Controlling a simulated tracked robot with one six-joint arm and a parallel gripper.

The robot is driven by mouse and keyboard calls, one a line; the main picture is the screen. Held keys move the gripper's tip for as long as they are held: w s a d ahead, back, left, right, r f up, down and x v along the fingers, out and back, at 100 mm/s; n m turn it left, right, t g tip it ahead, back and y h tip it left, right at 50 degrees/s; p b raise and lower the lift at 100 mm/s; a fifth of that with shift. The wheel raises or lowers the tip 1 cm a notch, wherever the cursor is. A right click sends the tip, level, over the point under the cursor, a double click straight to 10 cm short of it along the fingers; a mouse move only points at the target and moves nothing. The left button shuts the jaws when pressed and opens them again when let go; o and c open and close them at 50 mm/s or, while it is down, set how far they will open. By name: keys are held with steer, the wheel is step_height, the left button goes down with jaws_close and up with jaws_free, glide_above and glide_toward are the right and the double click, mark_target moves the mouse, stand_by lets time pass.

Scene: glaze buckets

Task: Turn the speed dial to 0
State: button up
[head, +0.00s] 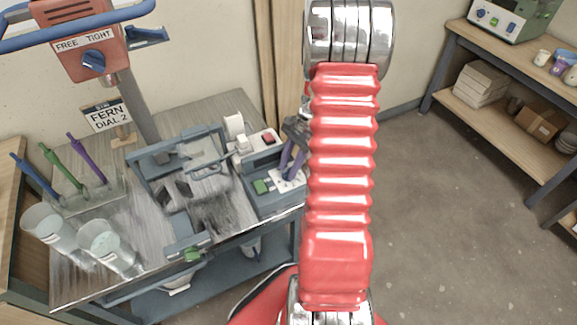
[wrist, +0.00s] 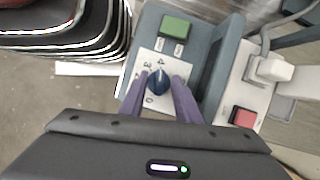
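The speed dial is a dark blue pointed knob (wrist: 158,83) on a white marked plate (wrist: 150,100) in the wrist view. Its pointed end faces roughly up in that view; the small marks around it are too small to read surely. In the head view the white plate (head: 291,184) shows at the front right of the grey machine (head: 277,200), with the knob mostly hidden by my fingers. My gripper (wrist: 161,76) has its purple fingers apart, one on each side of the knob, with gaps visible. It also shows in the head view (head: 287,176).
A sign (head: 107,115) reads "FERN DIAL 2". Buckets (head: 104,243) stand at the table's left. Open floor lies right.

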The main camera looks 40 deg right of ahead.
steer(key=shift+c, duration=0.6)
jaws_close()
